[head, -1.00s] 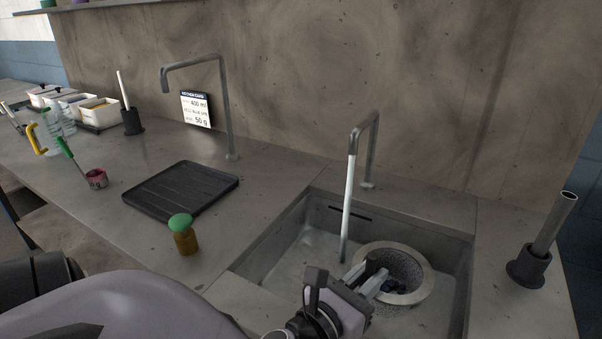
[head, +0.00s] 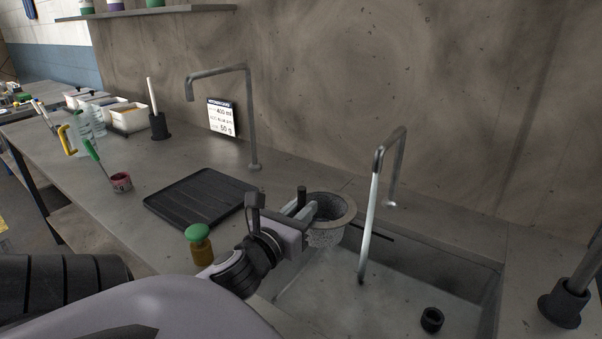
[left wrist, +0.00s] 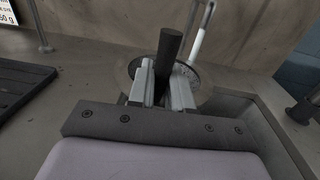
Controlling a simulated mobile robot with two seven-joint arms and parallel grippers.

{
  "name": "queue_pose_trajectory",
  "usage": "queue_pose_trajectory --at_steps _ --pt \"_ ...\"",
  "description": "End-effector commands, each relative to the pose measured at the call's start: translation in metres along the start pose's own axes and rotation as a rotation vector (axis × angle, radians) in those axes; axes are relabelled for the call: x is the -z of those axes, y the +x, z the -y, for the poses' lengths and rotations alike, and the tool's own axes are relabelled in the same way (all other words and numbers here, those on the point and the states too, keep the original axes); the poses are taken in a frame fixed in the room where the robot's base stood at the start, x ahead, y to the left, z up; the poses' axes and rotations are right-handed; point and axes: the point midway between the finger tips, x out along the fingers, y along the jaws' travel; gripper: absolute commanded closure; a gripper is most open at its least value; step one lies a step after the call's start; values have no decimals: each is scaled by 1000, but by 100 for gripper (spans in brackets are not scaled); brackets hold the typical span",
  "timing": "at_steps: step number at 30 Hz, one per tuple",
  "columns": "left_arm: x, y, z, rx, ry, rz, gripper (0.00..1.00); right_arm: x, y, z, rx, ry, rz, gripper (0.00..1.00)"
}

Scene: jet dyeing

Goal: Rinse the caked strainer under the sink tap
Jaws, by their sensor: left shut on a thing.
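The strainer (head: 327,232) is a grey speckled bowl with a wide rim. My left gripper (head: 305,212) is shut on its dark upright handle and holds it over the left back edge of the sink (head: 448,262). In the left wrist view the handle (left wrist: 168,52) stands between the two fingers (left wrist: 160,92), with the strainer's rim (left wrist: 207,88) behind. The sink tap (head: 397,150) is to the right of the strainer, and a pale stream of water (head: 368,225) falls from it into the sink, apart from the strainer. My right gripper is not in view.
A black ribbed tray (head: 195,199) and a green-capped brown bottle (head: 200,245) are left of the sink. A second tap (head: 252,120) stands behind the tray. A small black ring (head: 432,319) is in the sink. A dark holder with a tube (head: 562,305) stands at right.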

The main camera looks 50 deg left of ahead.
Motion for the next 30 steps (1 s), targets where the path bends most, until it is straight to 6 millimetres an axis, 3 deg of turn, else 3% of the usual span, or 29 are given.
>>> queue_pose_trajectory --at_steps 15,30 --pt "8 41 24 1 -3 3 100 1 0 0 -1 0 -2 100" --pt "21 84 49 2 -3 3 100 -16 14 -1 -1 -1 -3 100"
